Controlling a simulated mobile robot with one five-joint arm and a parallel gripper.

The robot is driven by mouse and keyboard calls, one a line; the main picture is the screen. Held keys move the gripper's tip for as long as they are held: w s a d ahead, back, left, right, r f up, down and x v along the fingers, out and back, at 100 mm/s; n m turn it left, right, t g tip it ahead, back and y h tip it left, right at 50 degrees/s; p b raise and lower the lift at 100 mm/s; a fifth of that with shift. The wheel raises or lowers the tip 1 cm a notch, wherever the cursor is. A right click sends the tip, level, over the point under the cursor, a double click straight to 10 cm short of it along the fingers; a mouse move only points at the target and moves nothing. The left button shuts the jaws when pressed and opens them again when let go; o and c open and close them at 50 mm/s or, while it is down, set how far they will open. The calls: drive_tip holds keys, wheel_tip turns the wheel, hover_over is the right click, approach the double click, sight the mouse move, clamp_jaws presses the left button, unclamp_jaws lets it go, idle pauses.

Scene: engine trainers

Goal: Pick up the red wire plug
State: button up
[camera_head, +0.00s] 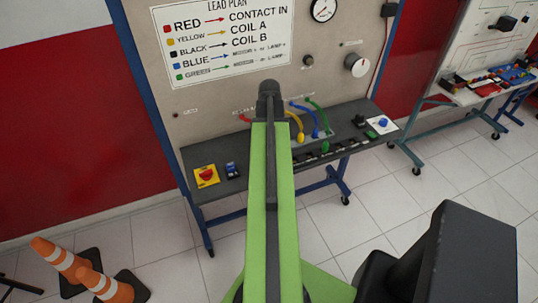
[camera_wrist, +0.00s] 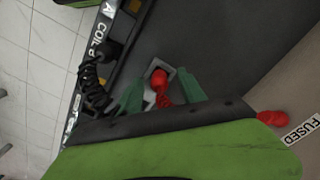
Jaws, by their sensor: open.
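The red wire plug (camera_wrist: 158,77) shows in the wrist view, over a small grey square holder on the dark bench top. Its coiled red wire (camera_wrist: 165,99) runs down toward my gripper's body. My gripper (camera_wrist: 158,83) is open, with one green finger on each side of the plug and wire. I cannot tell whether the fingers touch it. In the head view my green arm hides the plug and the gripper; only a short piece of red wire (camera_head: 245,117) shows left of the arm.
A black coiled wire (camera_wrist: 95,85) lies left of the gripper, beside a COIL label. A red end (camera_wrist: 272,118) sits at the panel by the FUSED label. Yellow (camera_head: 297,125), blue (camera_head: 308,117) and green (camera_head: 319,115) wires stand right of my arm. Orange cones (camera_head: 62,257) stand lower left.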

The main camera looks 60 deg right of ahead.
clamp_jaws()
idle(0.3)
